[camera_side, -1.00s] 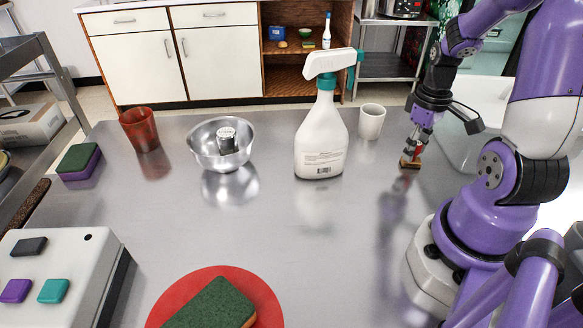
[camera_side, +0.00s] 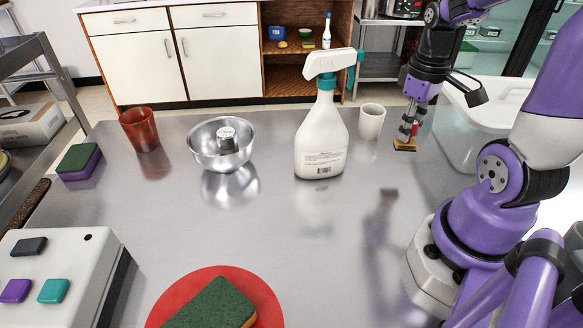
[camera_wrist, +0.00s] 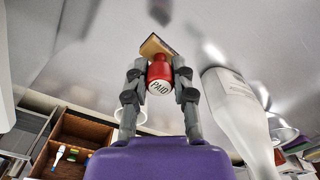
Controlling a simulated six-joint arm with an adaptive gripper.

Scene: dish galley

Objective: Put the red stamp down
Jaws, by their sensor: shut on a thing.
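The red stamp (camera_side: 405,145) has a wooden base, and in the wrist view its red handle (camera_wrist: 160,71) ends in a white disc reading PAID. My gripper (camera_side: 410,130) is shut on the handle, with one finger on each side in the wrist view (camera_wrist: 160,83). The wooden base points down toward the steel table (camera_side: 330,225). The stamp hangs above the table, its reflection well apart from it below.
A white cup (camera_side: 371,122) stands just left of the stamp. A spray bottle (camera_side: 321,140) stands farther left, then a metal bowl (camera_side: 200,150) and a reddish tumbler (camera_side: 139,130). A clear bin (camera_side: 470,135) is at the right. The table's middle front is clear.

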